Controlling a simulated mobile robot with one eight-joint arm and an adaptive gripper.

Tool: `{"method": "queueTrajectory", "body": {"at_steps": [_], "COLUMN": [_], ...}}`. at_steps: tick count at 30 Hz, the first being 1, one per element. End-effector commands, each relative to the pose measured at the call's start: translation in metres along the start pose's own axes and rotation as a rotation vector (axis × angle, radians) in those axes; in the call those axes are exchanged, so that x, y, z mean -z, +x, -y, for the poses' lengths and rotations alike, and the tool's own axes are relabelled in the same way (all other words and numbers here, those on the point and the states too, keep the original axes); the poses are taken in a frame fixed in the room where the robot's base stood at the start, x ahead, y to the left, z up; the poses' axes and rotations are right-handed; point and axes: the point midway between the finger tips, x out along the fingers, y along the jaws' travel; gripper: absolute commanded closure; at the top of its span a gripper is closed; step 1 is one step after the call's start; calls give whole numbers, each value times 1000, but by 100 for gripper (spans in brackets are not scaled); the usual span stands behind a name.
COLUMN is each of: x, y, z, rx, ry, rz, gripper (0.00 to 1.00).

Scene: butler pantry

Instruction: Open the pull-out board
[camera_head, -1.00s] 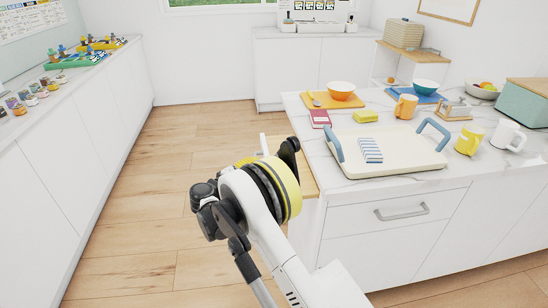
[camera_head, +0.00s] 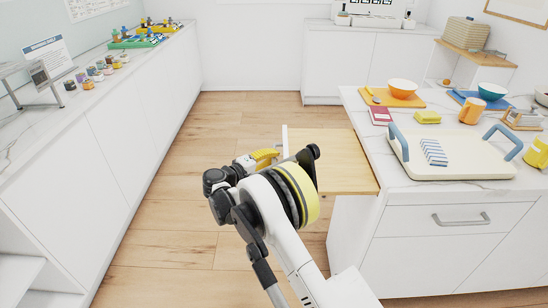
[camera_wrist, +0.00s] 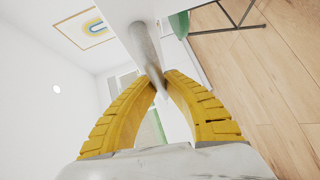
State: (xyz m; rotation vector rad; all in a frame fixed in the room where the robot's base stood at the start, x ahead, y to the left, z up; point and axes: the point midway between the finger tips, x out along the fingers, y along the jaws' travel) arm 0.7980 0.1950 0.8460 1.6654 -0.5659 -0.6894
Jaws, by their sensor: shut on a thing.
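The pull-out board (camera_head: 348,162) is a pale wooden board with a white front edge. In the head view it sticks out to the left from the side of the white island, level and just below the counter top. My gripper (camera_head: 276,156) is at its left end, with yellow fingers partly hidden by my own arm. In the wrist view the two yellow fingers (camera_wrist: 160,80) are closed on a grey round bar handle (camera_wrist: 142,45). The handle itself is hidden in the head view.
The island counter (camera_head: 352,98) bears a cream tray (camera_head: 470,160), bowls and cups. A drawer handle (camera_head: 461,219) is on its front. A long white counter (camera_head: 60,125) runs along the left. The wooden floor (camera_head: 185,205) between them is clear.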

Motion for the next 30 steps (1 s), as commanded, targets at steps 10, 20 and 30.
{"method": "queueTrajectory", "body": {"at_steps": [10, 20, 30], "x": [0, 1, 0], "y": [0, -19, -92], "z": [0, 0, 0], "rx": [0, 0, 0], "ry": [0, -1, 0], "rz": [0, -3, -2], "gripper": [64, 64, 64]}}
